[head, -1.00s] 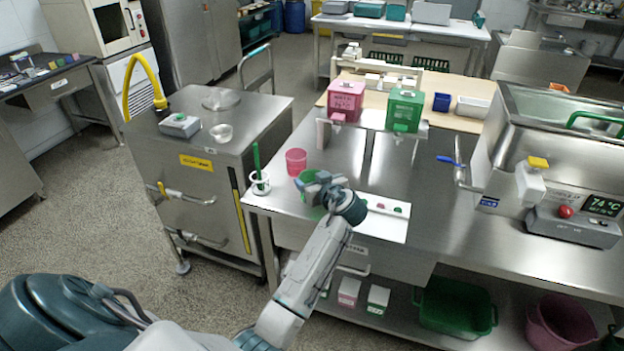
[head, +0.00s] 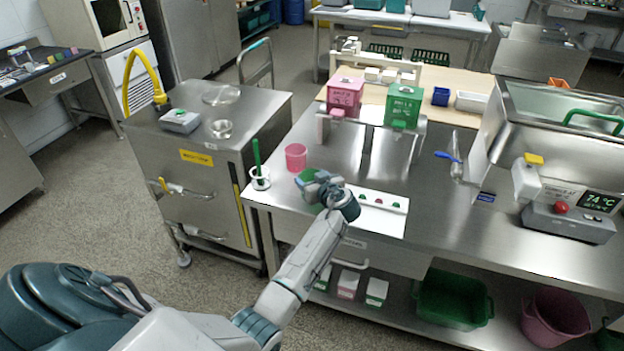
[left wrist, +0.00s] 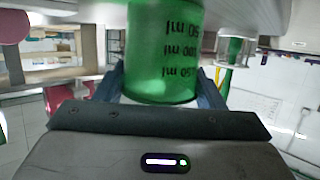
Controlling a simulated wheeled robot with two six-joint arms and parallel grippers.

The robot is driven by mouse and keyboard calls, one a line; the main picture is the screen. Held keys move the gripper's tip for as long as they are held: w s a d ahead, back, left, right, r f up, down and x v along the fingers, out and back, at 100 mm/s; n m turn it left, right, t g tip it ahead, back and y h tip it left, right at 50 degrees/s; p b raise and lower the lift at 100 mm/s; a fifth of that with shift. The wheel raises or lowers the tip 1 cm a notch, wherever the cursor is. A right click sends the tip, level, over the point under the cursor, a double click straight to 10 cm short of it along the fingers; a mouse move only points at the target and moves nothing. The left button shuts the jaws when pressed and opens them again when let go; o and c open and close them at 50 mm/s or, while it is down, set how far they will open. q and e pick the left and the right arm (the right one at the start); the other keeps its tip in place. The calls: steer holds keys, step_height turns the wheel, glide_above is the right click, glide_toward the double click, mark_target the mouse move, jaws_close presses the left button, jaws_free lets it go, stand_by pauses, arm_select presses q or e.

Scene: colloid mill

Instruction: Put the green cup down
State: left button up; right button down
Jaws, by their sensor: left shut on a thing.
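The green cup (head: 306,177) is over the left front part of the steel table (head: 340,150), just in front of a pink cup (head: 296,157). My left gripper (head: 317,184) is shut on it and partly covers it. In the left wrist view the green cup (left wrist: 165,50) appears upside down with dark ml marks, between the two blue-grey fingers of my left gripper (left wrist: 162,82). Its far end is close to the grey table surface at the top of that view; I cannot tell whether it touches. My right gripper is not in view.
A white sheet with colored spots (head: 382,212) lies right of the gripper. Pink (head: 344,95) and green (head: 403,106) dispensers stand behind. Bare steel lies between.

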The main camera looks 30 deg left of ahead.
arm_select(q)
steer(key=o, duration=1)
steer(key=shift+o, duration=0.7)
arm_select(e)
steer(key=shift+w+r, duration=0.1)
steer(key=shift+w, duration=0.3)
arm_select(q)
steer(key=shift+r+p, duration=0.25)
steer(key=shift+p, duration=0.2)
steer(key=b+v, duration=0.3)
steer(key=v, duration=0.7)
steer(key=shift+s+d, duration=0.2)
steer(key=shift+d, duration=0.2)
steer(key=shift+s+d+r, duration=0.25)
steer(key=shift+s+d, duration=0.1)
steer(key=shift+d, duration=0.05)
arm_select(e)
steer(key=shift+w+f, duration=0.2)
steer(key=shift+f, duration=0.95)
